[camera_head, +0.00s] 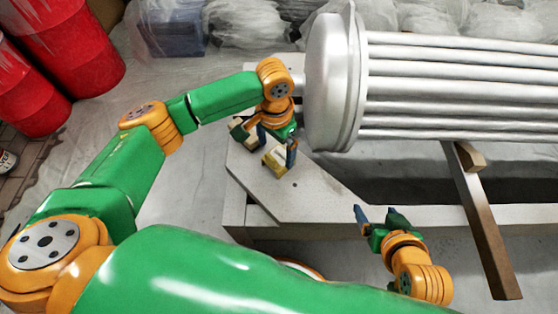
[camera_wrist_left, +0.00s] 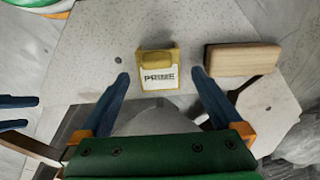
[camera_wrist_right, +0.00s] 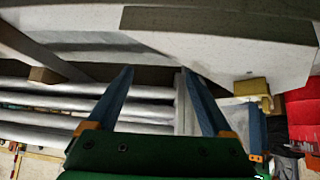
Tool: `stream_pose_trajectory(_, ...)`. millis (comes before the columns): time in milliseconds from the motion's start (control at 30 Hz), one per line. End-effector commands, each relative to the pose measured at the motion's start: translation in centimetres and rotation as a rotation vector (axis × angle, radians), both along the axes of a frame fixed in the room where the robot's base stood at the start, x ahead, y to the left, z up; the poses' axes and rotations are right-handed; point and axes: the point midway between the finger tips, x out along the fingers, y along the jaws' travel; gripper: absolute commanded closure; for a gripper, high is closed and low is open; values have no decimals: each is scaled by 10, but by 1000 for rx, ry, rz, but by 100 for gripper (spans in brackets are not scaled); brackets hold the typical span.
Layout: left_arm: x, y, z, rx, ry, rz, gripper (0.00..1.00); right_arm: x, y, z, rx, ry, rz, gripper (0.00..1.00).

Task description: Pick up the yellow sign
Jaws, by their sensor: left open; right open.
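The yellow sign (camera_head: 275,161) is a small block with a white label reading what looks like "PRIME". It stands on the pale speckled board (camera_head: 300,199). In the left wrist view the sign (camera_wrist_left: 157,57) lies ahead, between the lines of the fingers. My left gripper (camera_head: 277,144) is open and empty close above the sign, its blue fingers apart and not visibly gripping it. My right gripper (camera_head: 375,213) is open and empty at the board's right front. A yellow piece, seemingly the sign (camera_wrist_right: 252,87), shows in the right wrist view, partly behind a finger.
A wooden block (camera_wrist_left: 242,59) lies right of the sign in the left wrist view. A large metal tube bundle (camera_head: 335,80) rises behind the board. A wooden beam (camera_head: 480,220) leans at right. Red barrels (camera_head: 65,60) stand at far left.

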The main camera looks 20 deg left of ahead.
Motion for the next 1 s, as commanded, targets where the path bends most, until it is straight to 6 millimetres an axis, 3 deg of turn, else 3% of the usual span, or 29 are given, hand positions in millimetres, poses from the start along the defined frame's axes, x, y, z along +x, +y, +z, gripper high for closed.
stream_pose_trajectory(200,2,-2,-12,0,-1,1,0,38,13,37,51,-274,18,15)
stream_pose_trajectory(400,3,-4,-20,0,-1,1,0,60,23,78,97,-508,35,15)
stream_pose_trajectory(733,2,-4,-37,0,-1,1,0,70,34,148,172,-866,61,15)
stream_pose_trajectory(1000,2,-4,-39,0,-1,0,0,69,36,166,192,-954,67,15)
